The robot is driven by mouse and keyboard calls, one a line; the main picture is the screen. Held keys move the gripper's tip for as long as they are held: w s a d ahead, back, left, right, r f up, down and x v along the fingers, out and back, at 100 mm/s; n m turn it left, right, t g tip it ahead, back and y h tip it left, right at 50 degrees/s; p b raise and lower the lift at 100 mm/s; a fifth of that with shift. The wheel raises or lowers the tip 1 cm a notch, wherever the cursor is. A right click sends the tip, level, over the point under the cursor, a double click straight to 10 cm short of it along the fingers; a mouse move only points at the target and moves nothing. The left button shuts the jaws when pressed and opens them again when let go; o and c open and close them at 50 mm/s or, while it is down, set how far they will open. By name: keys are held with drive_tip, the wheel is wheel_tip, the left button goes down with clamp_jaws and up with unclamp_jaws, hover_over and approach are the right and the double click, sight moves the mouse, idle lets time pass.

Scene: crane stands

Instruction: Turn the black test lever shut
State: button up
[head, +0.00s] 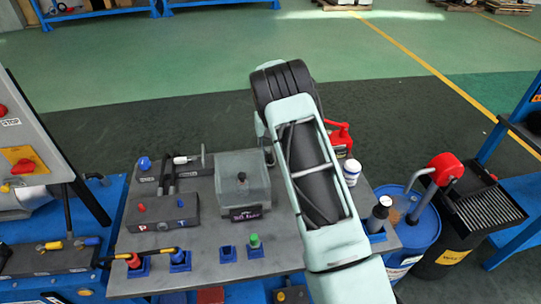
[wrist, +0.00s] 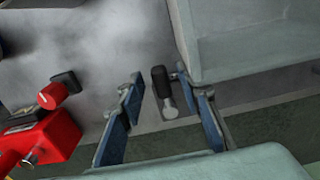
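In the wrist view, the black test lever (wrist: 159,80) shows as a short black grip with a metal knob-like end, on the grey bench beside the clear tank. My gripper (wrist: 167,103) is open, its two blue fingers apart with the lever in the gap between them. The lever looks nearer the right finger; I cannot tell whether it touches. In the head view my arm covers the area right of the tank, and I cannot make out the lever there.
The clear tank (head: 243,180) stands close beside my arm; its wall (wrist: 245,45) shows in the wrist view. Valves and hoses occupy the bench's left side.

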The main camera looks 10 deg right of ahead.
drive_tip(key=shift+f, duration=0.2)
drive_tip(key=shift+c, duration=0.4)
clamp_jaws()
